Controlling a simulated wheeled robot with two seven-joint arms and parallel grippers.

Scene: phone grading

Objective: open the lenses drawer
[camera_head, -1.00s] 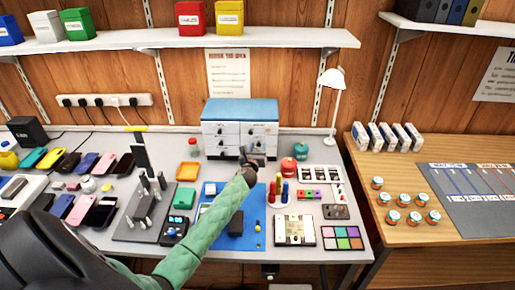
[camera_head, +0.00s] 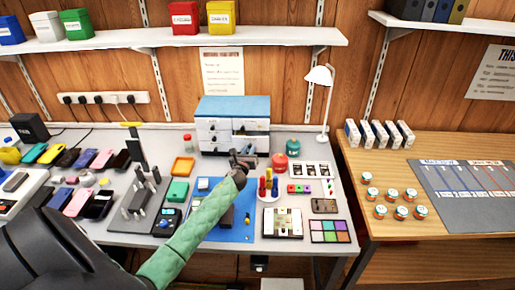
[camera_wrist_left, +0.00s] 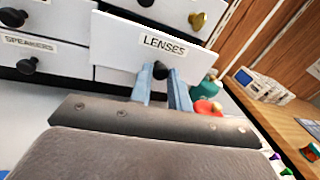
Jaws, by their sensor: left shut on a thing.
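The small drawer cabinet (camera_head: 214,125) with a blue top stands at the back of the grey table. Its lenses drawer (camera_wrist_left: 120,45), a white front with a "LENSES" label, fills the middle of the left wrist view. That front stands forward of the speakers drawer (camera_wrist_left: 60,62), with a dark gap along its top edge, so it looks partly open. My left gripper (camera_wrist_left: 164,82) is shut on the drawer's dark knob (camera_wrist_left: 160,70), one finger on each side. The left gripper (camera_head: 238,156) also shows at the cabinet's lower front in the head view. My right gripper is out of view.
A blue mat (camera_head: 238,232) lies under my left arm. An orange tray (camera_head: 183,167) is to the left. Phones and small parts crowd the table.

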